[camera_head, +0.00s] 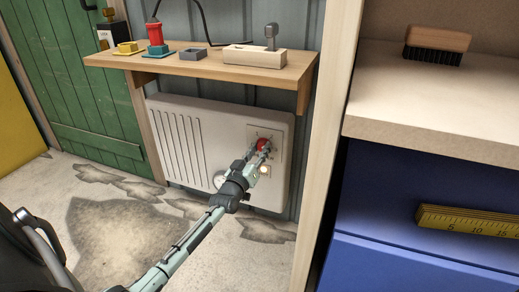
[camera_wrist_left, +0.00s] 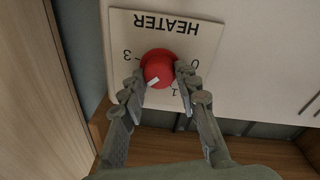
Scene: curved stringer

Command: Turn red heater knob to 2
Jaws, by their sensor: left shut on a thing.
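The red heater knob (camera_head: 261,143) is on a pale square plate on the front of the white heater. In the left wrist view the red knob (camera_wrist_left: 159,66) sits in the middle of the plate (camera_wrist_left: 185,38), which reads HEATER upside down. The digits 0, 1 and 3 show around the knob; a 2 cannot be made out. A white mark on the knob lies low and left of its middle. My left gripper (camera_head: 264,150) is shut on the knob, and it also shows in the left wrist view (camera_wrist_left: 158,80) with a finger on each side. My right gripper is out of view.
A wooden shelf (camera_head: 205,68) with several small objects juts out above the heater (camera_head: 185,140). A wooden post (camera_head: 325,130) stands right of it, then a blue cabinet (camera_head: 410,195) with a folding ruler (camera_head: 470,222). A brush (camera_head: 437,45) lies on the upper shelf.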

